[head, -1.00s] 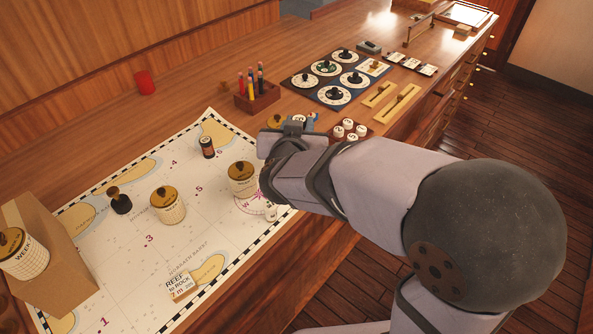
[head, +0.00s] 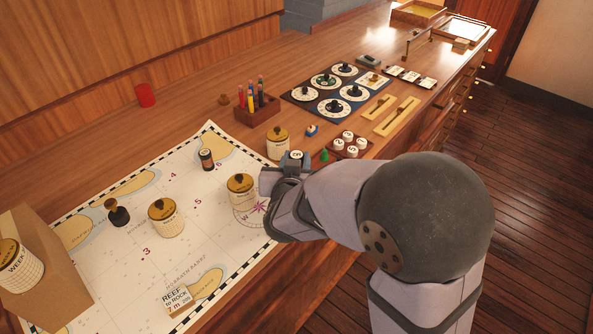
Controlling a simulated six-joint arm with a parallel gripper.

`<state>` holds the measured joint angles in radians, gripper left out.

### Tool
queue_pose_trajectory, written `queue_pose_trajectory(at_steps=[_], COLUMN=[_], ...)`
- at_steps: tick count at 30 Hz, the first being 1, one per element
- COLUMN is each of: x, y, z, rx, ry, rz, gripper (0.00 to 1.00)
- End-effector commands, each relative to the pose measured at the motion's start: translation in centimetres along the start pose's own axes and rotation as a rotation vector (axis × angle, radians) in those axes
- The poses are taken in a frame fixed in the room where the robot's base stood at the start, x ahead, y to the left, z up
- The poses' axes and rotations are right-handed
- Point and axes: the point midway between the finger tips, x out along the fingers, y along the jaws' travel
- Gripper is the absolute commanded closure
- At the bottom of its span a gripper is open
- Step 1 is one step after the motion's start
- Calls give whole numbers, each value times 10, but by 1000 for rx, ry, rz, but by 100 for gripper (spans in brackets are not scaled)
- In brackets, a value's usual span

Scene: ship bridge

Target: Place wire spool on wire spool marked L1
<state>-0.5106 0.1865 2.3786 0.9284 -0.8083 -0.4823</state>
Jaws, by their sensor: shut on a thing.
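No thing that I can clearly read as a wire spool, and no L1 mark, shows in the head view. My gripper (head: 293,162) is over the chart's right edge. It is shut on a small white-and-dark piece (head: 296,154), mostly hidden by the gripper, so its kind is unclear. Round cream canisters with gold lids and dark knobs stand on the chart: one (head: 242,190) just left of my gripper, another (head: 166,218) further left. A third canister (head: 278,146) stands behind my gripper. A small dark cylinder (head: 207,159) stands upright on the chart.
A pen holder (head: 258,110), a dial board (head: 330,88), a tray of white discs (head: 347,146) and a small blue piece (head: 312,130) lie beyond my gripper. A cardboard box (head: 55,275) is at left, a reef card (head: 178,299) in front. Bare wood surrounds the red cup (head: 145,95).

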Motion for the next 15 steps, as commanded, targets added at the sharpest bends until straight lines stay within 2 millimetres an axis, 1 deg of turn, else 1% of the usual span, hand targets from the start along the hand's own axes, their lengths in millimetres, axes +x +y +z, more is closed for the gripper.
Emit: queue_pose_trajectory(at_steps=[9, 15], x=[11, 12], y=[0, 0], z=[31, 34], rx=[-2, 0], ry=[-2, 1], rz=[0, -1], gripper=[95, 95])
